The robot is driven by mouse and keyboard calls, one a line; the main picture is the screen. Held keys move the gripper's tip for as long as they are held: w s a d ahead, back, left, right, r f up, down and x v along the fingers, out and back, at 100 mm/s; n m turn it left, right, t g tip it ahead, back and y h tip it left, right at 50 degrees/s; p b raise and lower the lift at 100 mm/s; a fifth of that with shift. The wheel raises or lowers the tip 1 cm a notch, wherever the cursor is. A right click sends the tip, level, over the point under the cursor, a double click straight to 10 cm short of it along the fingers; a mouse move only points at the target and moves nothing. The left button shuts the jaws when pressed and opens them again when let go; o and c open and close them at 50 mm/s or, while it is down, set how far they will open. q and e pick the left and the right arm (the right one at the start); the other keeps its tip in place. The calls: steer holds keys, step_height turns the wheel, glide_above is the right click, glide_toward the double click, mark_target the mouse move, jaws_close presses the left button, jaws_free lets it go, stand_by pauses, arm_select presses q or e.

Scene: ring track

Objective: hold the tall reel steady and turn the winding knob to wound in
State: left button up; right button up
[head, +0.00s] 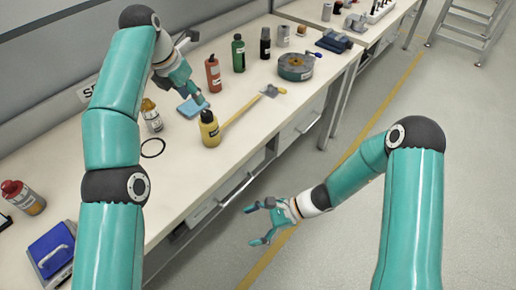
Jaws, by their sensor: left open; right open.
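A low, round grey-green drum (295,67) with an orange-brown label lies near the bench's front edge, toward the far end. It is the only reel-like thing I see, but I cannot tell that it is the tall reel, and no winding knob can be made out. My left gripper (193,98) is open and empty, at the blue block (191,107) on the bench; I cannot tell whether they touch. It is well to the left of the drum. My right gripper (258,223) is open and empty, out over the floor in front of the bench.
A black ring (153,148) lies at left. The floor (330,235) at right is clear.

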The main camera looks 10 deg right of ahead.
steer(key=w+d+r+m+t+y, duration=0.1)
steer(key=w+r+m+t+y, duration=0.1)
steer(key=w+r+m+t, duration=0.5)
steer(key=t, duration=0.4)
glide_toward(217, 133)
steer(key=shift+m, duration=0.4)
steer(key=x, duration=1.2)
steer(key=shift+w+a, duration=0.2)
steer(key=shift+w, duration=0.05)
